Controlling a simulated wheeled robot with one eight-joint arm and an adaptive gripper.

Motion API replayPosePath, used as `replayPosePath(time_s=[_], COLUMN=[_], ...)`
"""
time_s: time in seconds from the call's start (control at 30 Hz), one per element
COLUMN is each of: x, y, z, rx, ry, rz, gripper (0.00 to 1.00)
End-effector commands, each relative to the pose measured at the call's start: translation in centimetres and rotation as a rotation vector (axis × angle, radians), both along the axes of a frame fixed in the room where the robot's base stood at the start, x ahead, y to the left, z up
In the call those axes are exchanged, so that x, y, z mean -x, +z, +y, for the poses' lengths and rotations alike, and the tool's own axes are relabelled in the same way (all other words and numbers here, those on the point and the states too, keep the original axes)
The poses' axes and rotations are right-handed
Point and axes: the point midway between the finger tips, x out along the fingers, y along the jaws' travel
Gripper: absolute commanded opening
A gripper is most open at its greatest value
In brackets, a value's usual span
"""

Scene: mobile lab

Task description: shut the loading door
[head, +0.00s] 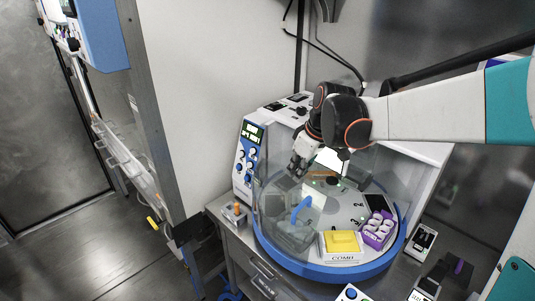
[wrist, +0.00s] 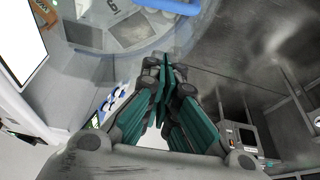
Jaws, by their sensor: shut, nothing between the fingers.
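The loading door is a clear curved panel (head: 283,232) with a blue handle (head: 302,209), at the left front of a round lab machine (head: 318,270). The panel stands around the left part of the turntable, while the front right part looks uncovered. My gripper (head: 296,170) is at the upper left of the machine, above and behind the handle in the head view, and apart from it. In the wrist view my gripper (wrist: 165,88) has its fingers together and empty. Whether the fingers touch any clear panel I cannot tell.
On the turntable are a yellow block (head: 341,242) and a purple rack (head: 378,229). A control panel (head: 247,160) stands at the machine's left. Small devices lie on the bench at right (head: 423,240). A white wall (head: 205,90) is close at left; the floor (head: 110,250) beyond is clear.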

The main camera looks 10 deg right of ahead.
Motion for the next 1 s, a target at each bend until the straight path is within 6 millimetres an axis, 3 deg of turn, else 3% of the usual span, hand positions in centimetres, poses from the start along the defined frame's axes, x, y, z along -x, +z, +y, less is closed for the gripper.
replayPosePath(time_s=[0.33, 0.87, 1.0], x=[-1.7, -3.9, -2.1], y=[-1.5, -10.2, -9.8], z=[0.1, 2.0, 0.5], rx=[-0.004, -0.004, -0.004], ry=[0.045, 0.042, 0.039], rz=[0.011, 0.011, 0.011], gripper=[0.00, 0.00, 0.00])
